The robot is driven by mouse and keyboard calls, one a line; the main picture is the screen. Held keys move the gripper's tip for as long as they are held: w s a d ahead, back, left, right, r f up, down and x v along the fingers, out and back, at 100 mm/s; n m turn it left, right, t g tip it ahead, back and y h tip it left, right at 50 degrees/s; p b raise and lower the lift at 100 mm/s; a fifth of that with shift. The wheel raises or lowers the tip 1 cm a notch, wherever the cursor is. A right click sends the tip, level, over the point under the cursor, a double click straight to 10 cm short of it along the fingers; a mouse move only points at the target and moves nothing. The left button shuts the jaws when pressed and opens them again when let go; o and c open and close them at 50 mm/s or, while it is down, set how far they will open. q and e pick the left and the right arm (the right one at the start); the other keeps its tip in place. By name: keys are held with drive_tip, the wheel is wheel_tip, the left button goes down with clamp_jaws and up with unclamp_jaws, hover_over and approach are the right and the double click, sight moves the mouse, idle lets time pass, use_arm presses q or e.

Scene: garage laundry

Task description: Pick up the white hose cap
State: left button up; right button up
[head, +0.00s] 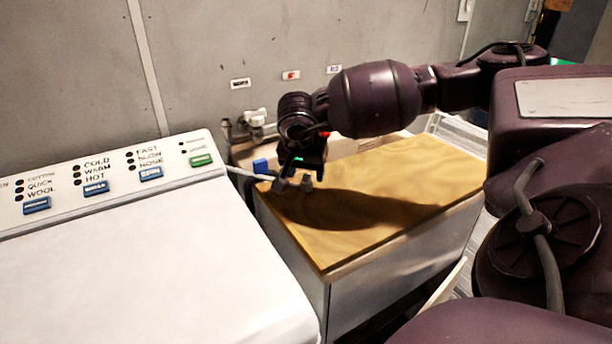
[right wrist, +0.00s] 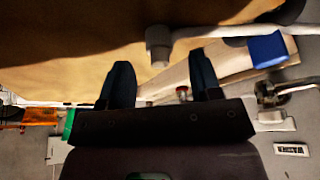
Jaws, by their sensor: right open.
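A white hose (head: 248,173) runs over the left edge of the wooden cabinet top and ends in a grey cap-like fitting (head: 279,185). In the right wrist view, this capped end (right wrist: 158,42) hangs off the white hose (right wrist: 220,31). My right gripper (head: 297,178) is low over the cabinet top, pointing down, close to the hose end. In the right wrist view its two dark fingers (right wrist: 160,61) are apart, and the capped end lies around their tips, between them across the picture. I cannot tell whether they touch it. My left gripper is out of view.
The wooden cabinet top (head: 400,180) is mostly clear, with my arm's shadow on it. A blue piece (head: 261,166) is near its back left corner. A tap (head: 256,118) is on the wall behind. A white washing machine (head: 150,270) stands at left.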

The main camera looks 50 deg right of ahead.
sight(307, 176)
drive_tip(key=x, duration=0.3)
drive_tip(key=shift+f, duration=0.2)
drive_tip(key=c, duration=1)
drive_tip(key=shift+o, duration=0.2)
drive_tip(key=shift+r, duration=0.1)
wheel_tip(307, 176, up, 9)
drive_tip(key=shift+f+p, duration=0.15)
drive_tip(key=shift+p, duration=0.35)
wheel_tip(307, 176, up, 11)
drive_tip(key=p, duration=0.1)
